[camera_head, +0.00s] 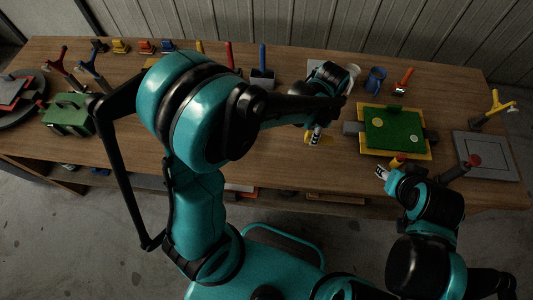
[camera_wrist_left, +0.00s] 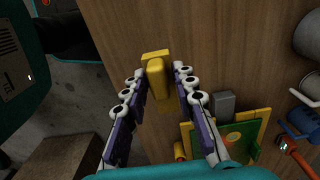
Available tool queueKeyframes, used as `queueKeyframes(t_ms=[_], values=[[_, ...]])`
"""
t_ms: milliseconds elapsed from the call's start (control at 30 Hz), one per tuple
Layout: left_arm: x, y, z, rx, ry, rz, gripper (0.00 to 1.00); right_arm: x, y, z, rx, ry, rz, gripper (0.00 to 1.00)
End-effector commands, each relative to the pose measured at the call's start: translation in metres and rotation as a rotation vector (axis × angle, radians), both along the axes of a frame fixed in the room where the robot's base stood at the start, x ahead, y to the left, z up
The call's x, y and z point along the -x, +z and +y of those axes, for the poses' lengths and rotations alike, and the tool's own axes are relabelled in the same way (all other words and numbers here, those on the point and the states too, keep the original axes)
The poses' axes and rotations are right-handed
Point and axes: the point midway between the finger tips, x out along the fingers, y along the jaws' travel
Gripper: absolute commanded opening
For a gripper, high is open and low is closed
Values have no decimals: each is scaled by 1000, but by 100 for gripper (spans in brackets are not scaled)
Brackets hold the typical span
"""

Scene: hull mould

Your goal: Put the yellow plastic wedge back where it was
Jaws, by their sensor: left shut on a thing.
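The yellow plastic wedge (camera_wrist_left: 157,78) is between the fingers of my left gripper (camera_wrist_left: 161,90) in the left wrist view. The gripper is shut on it. In the head view my left gripper (camera_head: 314,135) is over the middle of the wooden table, with a bit of the wedge (camera_head: 322,141) showing beside the fingertips. I cannot tell its exact height above the wood. My right gripper (camera_head: 382,172) is at the table's front edge, below the green and yellow board; its fingers are too small to read.
The green board on a yellow base (camera_head: 394,131) lies right of the left gripper, with a grey block (camera_head: 352,128) at its left side. A blue cup (camera_head: 376,79) and a red-handled tool (camera_head: 404,81) stand behind it. A grey plate (camera_head: 485,157) lies far right.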

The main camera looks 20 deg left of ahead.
Motion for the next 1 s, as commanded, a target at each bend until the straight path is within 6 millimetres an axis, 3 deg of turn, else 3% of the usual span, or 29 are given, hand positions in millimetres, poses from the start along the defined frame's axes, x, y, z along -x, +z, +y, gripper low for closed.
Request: queueKeyframes(t_ms=[300, 500, 667, 900, 1000], values=[[7, -46, 70, 0, 7, 0, 0, 0, -24, 0, 0, 0, 0, 40], [11, -64, 103, 0, 3, 0, 0, 0, -33, 0, 0, 0, 0, 40], [11, -70, 110, 0, 0, 0, 0, 0, -36, 0, 0, 0, 0, 40], [11, -104, 110, 0, 0, 0, 0, 0, -53, 0, 0, 0, 0, 40], [11, -109, 109, 0, 0, 0, 0, 0, -54, 0, 0, 0, 0, 40]])
